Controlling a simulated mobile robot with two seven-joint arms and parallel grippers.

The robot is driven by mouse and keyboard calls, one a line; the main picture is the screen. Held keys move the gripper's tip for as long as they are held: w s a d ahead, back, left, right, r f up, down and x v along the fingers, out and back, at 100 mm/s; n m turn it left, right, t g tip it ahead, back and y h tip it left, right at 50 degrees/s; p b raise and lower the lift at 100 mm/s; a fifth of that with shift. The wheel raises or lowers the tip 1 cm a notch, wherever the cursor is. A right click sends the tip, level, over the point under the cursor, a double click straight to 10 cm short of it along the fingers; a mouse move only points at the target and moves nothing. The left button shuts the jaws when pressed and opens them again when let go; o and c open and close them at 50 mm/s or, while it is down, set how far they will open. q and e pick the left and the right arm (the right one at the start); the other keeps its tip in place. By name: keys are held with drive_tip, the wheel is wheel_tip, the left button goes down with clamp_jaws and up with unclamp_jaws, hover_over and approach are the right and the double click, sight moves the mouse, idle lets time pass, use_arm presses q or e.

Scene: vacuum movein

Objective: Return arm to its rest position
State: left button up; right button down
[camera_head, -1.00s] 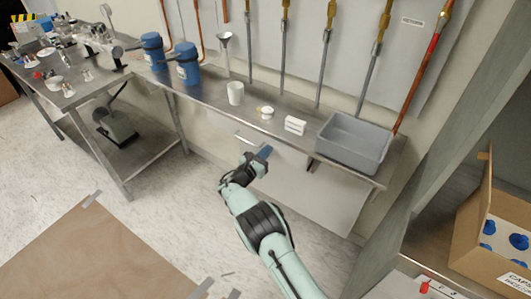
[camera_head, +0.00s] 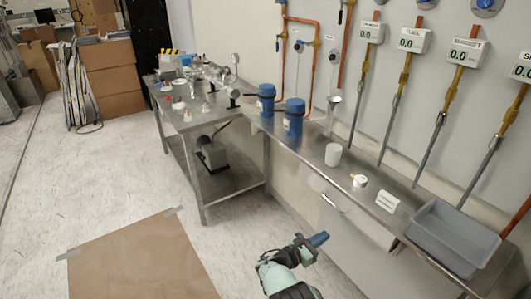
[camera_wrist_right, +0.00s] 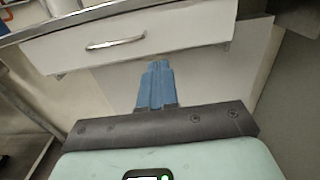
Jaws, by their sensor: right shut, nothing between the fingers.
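My right gripper (camera_head: 319,239) is in the lower middle of the head view, in front of the bench and below its top. Its blue fingers are shut with nothing between them. In the right wrist view the shut fingers (camera_wrist_right: 156,84) point at a white drawer (camera_wrist_right: 130,40) with a metal handle (camera_wrist_right: 115,43). The fingers look apart from the drawer front. Most of my right arm lies below the head view's lower edge. My left gripper does not show.
The steel bench (camera_head: 318,158) holds two blue canisters (camera_head: 293,117), a white cup (camera_head: 333,154) and a grey tub (camera_head: 452,237). A second steel table (camera_head: 178,118) stands to the left. Brown boxes (camera_head: 108,68) stand behind. The floor by the brown mat (camera_head: 137,262) is clear.

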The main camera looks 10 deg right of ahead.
drive_tip(key=s+d+f+m+g+y+p, duration=0.2)
drive_tip(key=s+d+f+g+y, duration=0.15)
drive_tip(key=s+f, duration=0.7)
drive_tip(key=s+a+f+m+g+y+p, duration=0.1)
drive_tip(key=s+a+f+m+g+y, duration=0.25)
drive_tip(key=s+f, duration=0.3)
drive_tip(key=s+a+f+m+g+y+p, duration=0.1)
drive_tip(key=s+a+f+m+g+y, duration=0.1)
drive_tip(key=s+f+y, duration=0.35)
drive_tip(key=s+a+f+m+g+y+p, duration=0.1)
drive_tip(key=s+a+f+m+y+p, duration=0.25)
drive_tip(key=s+a, duration=0.6)
drive_tip(key=s+a+r+m+t+y+p, duration=0.2)
drive_tip(key=s+a+r+m+y, duration=0.2)
drive_tip(key=m, duration=1.1)
drive_tip(key=shift+s+a+r+t+y+p, duration=0.3)
drive_tip(key=shift+s+a+r+t+p, duration=0.1)
drive_tip(key=shift+s+a+r, duration=1.45)
drive_tip(key=shift+w+d+r, duration=0.15)
drive_tip(key=shift+d+r, duration=0.05)
drive_tip(key=shift+d, duration=0.05)
